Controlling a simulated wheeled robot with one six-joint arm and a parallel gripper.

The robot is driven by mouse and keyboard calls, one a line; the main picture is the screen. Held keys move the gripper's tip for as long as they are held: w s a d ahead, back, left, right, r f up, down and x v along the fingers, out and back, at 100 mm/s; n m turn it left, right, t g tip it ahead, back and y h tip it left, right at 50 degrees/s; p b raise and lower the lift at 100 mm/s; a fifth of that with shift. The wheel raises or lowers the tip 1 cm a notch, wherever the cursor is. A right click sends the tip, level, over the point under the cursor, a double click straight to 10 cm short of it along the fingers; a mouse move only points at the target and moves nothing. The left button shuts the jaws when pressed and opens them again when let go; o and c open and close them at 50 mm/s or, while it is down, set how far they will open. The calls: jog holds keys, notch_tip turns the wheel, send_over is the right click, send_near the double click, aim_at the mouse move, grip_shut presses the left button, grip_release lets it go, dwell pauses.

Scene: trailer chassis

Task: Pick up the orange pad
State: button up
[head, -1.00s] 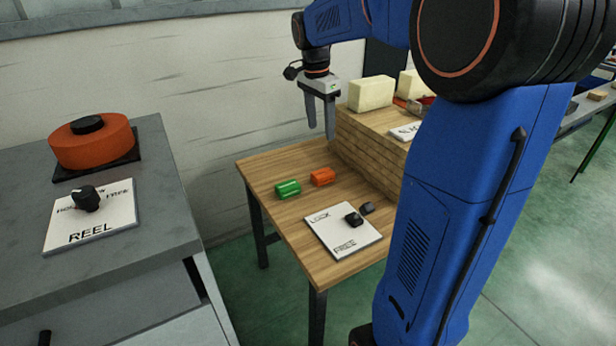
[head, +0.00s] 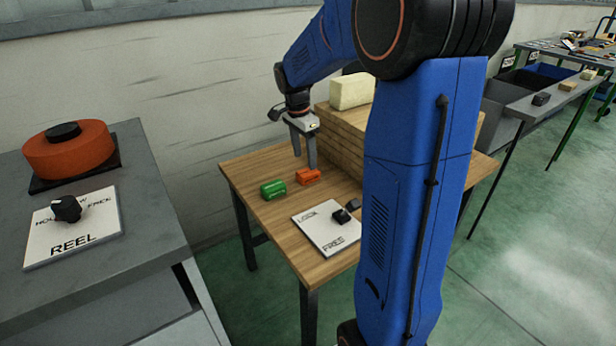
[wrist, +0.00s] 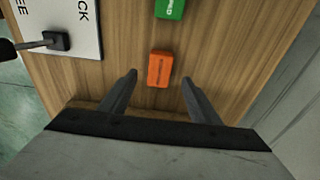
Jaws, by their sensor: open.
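The orange pad (head: 308,177) is a small block lying on the wooden table (head: 262,221), beside a green block (head: 273,189). My gripper (head: 304,163) points down just above and behind the orange pad in the head view. Its fingers are apart and hold nothing. In the wrist view the orange pad (wrist: 160,69) lies a little beyond the tips of my gripper (wrist: 160,76), roughly centred between them. The pad is fully visible there, and the green block (wrist: 169,8) shows past it at the top edge.
A LOCK/FREE plate (head: 327,229) with a dark knob (head: 341,216) lies at the table's front. A stepped wooden block (head: 341,126) bearing a cream block (head: 351,91) stands behind. A grey cabinet (head: 140,215) with an orange reel (head: 68,152) is at left.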

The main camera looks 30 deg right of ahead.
aim_at(308, 172)
jog(key=shift+d+f, duration=0.2)
jog(key=shift+f, duration=0.7)
jog(key=shift+d+f, duration=0.2)
jog(key=shift+f, duration=0.75)
jog(key=shift+d+f, duration=0.2)
jog(key=shift+f, duration=0.7)
jog(key=c, duration=1.2)
jog(key=shift+r, duration=0.1)
